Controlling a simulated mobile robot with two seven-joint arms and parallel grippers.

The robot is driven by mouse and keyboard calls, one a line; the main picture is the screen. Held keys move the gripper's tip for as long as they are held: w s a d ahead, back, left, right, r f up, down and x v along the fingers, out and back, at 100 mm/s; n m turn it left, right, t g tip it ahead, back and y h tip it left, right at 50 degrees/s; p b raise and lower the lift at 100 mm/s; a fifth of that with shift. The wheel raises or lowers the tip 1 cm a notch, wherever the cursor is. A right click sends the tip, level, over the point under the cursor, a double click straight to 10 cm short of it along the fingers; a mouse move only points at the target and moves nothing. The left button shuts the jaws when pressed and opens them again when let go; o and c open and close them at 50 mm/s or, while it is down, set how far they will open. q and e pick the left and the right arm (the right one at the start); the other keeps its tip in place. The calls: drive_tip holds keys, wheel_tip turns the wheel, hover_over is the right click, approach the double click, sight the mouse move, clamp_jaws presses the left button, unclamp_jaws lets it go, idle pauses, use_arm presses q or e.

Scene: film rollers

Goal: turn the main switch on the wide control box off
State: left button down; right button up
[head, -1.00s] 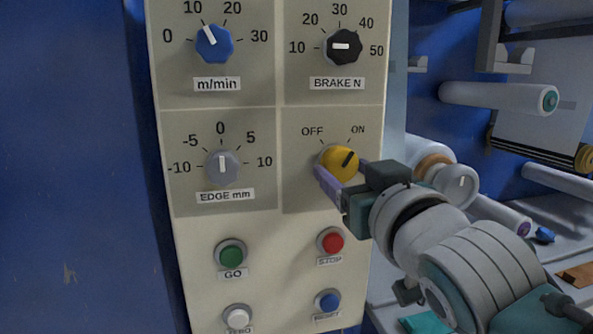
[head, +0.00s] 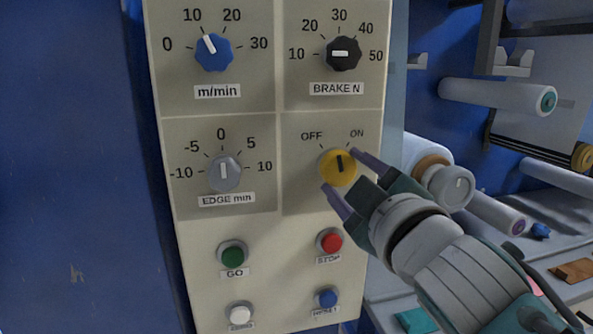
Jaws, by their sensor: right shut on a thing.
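The main switch (head: 337,170) is a round yellow knob with a dark pointer mark on the pale wide control box (head: 300,285). Its mark points about straight up, between the OFF label on the left and the ON label on the right. My right gripper (head: 341,169) comes in from the lower right. Its two purple fingers lie on either side of the knob, one at the lower left and one at the upper right, and it is shut on the knob. My left gripper is not in view.
Close by on the box are the black BRAKE knob (head: 343,54), blue m/min knob (head: 213,53) and grey EDGE knob (head: 223,174). Below are the green GO (head: 232,255), red STOP (head: 330,242), white and blue buttons. Rollers (head: 495,96) stand at the right.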

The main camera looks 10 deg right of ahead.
drive_tip(key=shift+r+n, duration=0.1)
drive_tip(key=shift+n, duration=2.1)
drive_tip(key=o, duration=1.4)
drive_tip(key=shift+s, duration=0.1)
drive_tip(key=s, duration=0.3)
drive_tip(key=s+p, duration=0.1)
drive_tip(key=s, duration=0.5)
drive_tip(key=shift+s+d+p, duration=0.25)
drive_tip(key=shift+s+p, duration=0.05)
drive_tip(key=shift+s, duration=0.1)
drive_tip(key=shift+r, duration=0.1)
